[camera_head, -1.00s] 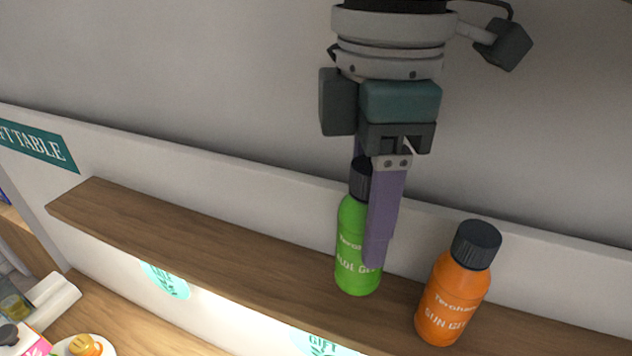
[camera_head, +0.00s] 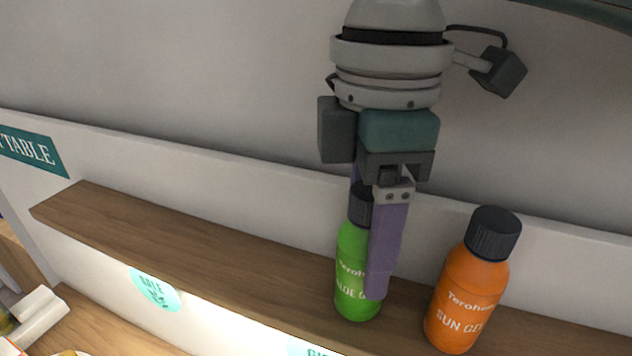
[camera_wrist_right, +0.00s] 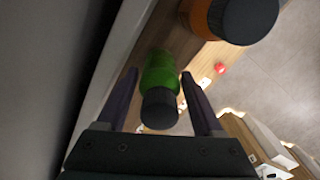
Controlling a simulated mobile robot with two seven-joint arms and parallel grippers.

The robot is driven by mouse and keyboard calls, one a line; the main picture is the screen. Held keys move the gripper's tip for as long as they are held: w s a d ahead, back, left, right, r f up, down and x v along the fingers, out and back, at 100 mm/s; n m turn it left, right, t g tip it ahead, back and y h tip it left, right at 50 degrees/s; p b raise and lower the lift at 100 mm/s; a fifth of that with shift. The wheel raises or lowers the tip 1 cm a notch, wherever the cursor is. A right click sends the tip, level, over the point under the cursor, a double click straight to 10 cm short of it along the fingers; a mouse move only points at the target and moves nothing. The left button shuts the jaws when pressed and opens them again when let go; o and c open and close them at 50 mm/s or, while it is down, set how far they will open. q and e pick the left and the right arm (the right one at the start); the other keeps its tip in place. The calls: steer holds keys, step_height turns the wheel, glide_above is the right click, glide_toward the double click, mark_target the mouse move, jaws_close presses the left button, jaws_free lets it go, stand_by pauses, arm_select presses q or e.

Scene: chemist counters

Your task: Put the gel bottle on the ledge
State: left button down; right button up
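The green gel bottle (camera_head: 352,262) with a dark cap stands upright on the wooden ledge (camera_head: 190,240). My right gripper (camera_head: 368,285) reaches down over it from above, with one purple finger hiding part of its front. In the right wrist view the green bottle (camera_wrist_right: 159,70) is between the two fingers, with narrow gaps on both sides. The right gripper (camera_wrist_right: 160,78) looks open around it, and the bottle's dark cap is nearest the palm. My left gripper is not in view.
An orange sun gel bottle (camera_head: 468,290) stands on the ledge just right of my right gripper; it also shows in the wrist view (camera_wrist_right: 200,20). A grey wall panel (camera_head: 250,185) rises behind the ledge. The ledge's left part is clear.

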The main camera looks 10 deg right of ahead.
mark_target(372, 188)
steer(key=shift+r, duration=0.2)
steer(key=shift+r+b, duration=0.2)
steer(key=shift+b, duration=0.1)
step_height(372, 188, up, 5)
steer(key=b, duration=0.3)
steer(key=shift+w+r, duration=0.1)
step_height(372, 188, up, 5)
steer(key=shift+b, duration=0.4)
steer(key=shift+r, duration=0.7)
